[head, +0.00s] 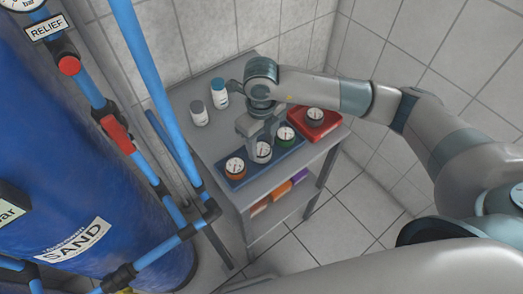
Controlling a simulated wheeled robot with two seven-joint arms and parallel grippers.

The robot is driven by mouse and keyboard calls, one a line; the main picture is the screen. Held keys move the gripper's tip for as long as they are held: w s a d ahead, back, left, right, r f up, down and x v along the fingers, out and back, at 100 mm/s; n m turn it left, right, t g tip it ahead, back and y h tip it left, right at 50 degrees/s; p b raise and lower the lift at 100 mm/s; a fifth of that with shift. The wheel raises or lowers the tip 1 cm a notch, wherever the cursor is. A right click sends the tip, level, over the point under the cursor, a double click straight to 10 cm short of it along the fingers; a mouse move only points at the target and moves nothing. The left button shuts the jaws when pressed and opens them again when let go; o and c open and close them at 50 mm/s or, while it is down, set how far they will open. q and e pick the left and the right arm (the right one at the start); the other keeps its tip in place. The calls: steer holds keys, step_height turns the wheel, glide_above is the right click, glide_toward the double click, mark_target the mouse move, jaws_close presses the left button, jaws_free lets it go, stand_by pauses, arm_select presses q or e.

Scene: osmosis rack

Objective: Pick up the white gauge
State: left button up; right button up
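The white gauge (263,153) sits in the blue tray (242,181) on the grey cart, between an orange gauge (235,168) on its left and a green gauge (286,134) on its right. My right gripper (261,139) points down right at the white gauge. Its fingers are spread apart, and they partly cover the gauge's far side. I cannot see whether they touch it. My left gripper is not in view.
A red tray (329,126) with another gauge (315,115) lies at the cart's right. Two white bottles, one grey-capped (199,114) and one blue-capped (219,94), stand at the back. Blue pipes (157,85) and a blue sand tank (80,170) are at left.

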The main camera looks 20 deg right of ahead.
mark_target(261, 148)
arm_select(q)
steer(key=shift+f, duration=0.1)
arm_select(e)
steer(key=shift+r, duration=0.1)
